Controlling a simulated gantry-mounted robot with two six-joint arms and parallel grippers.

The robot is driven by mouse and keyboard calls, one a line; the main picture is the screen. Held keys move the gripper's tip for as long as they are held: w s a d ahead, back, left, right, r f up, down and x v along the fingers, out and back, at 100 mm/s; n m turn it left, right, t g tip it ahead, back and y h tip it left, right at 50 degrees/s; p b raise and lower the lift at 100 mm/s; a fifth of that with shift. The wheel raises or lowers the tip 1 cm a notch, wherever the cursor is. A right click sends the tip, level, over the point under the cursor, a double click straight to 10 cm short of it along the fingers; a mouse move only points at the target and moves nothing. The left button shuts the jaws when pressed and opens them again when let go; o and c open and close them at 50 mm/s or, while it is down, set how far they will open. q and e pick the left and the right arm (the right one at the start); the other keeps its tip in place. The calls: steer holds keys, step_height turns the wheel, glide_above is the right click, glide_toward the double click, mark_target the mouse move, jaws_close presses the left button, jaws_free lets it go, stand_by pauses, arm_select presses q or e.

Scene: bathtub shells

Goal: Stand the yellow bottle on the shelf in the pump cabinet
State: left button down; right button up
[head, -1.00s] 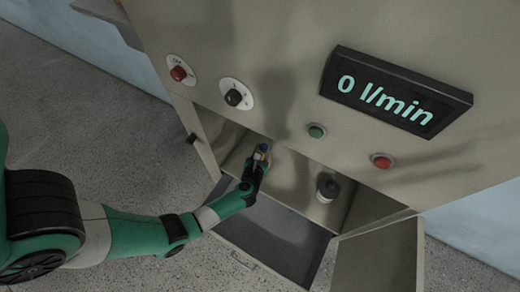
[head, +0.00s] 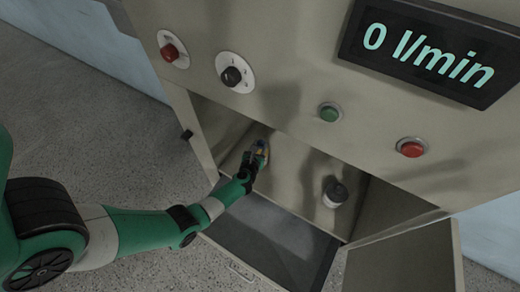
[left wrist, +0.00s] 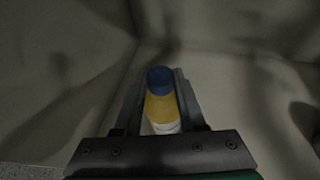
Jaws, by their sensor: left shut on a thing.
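The yellow bottle (left wrist: 160,106) has a blue cap and a white lower part. In the left wrist view it stands between the two fingers of my left gripper (left wrist: 160,100), which is shut on it. In the head view the left gripper (head: 254,160) reaches into the open pump cabinet (head: 290,100), and the bottle shows only as a small patch of blue and yellow. The gripper is over the left part of the pale shelf (head: 292,180). I cannot tell whether the bottle's base touches the shelf. My right gripper is not in view.
A grey jar with a dark lid (head: 334,193) stands on the shelf to the right. Cabinet doors stand open at left and right (head: 405,262). The panel above carries a display (head: 425,52), knobs and buttons.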

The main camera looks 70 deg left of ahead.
arm_select(q)
steer(key=shift+w, duration=0.1)
steer(key=shift+f, duration=0.2)
steer(key=shift+c, duration=2.4)
jaws_free()
steer(key=shift+r, duration=0.1)
